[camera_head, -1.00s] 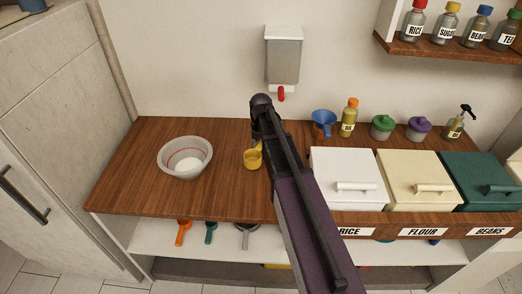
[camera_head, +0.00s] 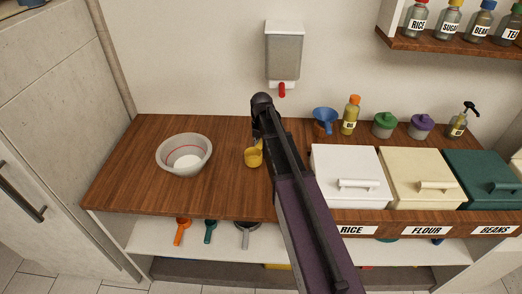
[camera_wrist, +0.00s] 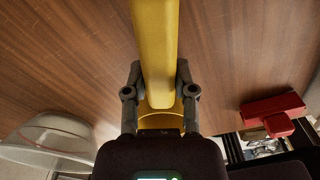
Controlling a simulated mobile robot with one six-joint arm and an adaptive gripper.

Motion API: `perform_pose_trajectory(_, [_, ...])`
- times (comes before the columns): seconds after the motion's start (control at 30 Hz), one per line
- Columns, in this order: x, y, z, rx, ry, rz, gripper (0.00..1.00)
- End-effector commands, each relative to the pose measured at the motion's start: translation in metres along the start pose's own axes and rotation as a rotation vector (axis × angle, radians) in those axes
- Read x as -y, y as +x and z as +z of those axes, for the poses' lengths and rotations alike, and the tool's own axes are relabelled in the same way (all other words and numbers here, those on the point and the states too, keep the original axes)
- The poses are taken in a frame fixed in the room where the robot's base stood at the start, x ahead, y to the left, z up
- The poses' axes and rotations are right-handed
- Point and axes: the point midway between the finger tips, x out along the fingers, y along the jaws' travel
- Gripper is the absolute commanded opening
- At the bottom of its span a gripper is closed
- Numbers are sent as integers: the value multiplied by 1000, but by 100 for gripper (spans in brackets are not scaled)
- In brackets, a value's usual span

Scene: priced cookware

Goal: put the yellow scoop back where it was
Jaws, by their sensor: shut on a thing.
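The yellow scoop (camera_head: 253,158) is at my gripper, above or on the wooden counter left of the white bin; I cannot tell whether it touches the wood. In the wrist view my gripper (camera_wrist: 159,72) is shut on the scoop, its two dark fingers on either side of the yellow handle (camera_wrist: 155,40). The handle runs toward the top of that picture. In the head view my arm hides most of the gripper and the handle.
A clear bowl (camera_head: 184,156) stands on the counter (camera_head: 130,180) at left. White (camera_head: 350,165), cream and green bins fill the right. A dispenser (camera_head: 284,48) hangs behind. Orange (camera_head: 182,233), teal (camera_head: 210,232) and grey (camera_head: 246,234) utensils show below the counter edge.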

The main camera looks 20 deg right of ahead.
Motion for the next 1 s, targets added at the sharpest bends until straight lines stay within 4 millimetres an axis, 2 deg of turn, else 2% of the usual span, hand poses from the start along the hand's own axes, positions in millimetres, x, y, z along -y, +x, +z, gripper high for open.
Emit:
perform_pose_trajectory(0.03, [0,7,0,0,0,0,0])
perform_pose_trajectory(0.1, [0,10,0,0,0,0,0])
perform_pose_trajectory(0.7, [1,15,1,0,1,0,0])
perform_pose_trajectory(0.73, [1,14,1,0,1,0,44])
perform_pose_trajectory(0.8, [1,14,1,0,1,0,65])
perform_pose_trajectory(0.83, [1,14,1,0,1,0,69])
perform_pose_trajectory(1.0, [1,14,1,0,1,0,69])
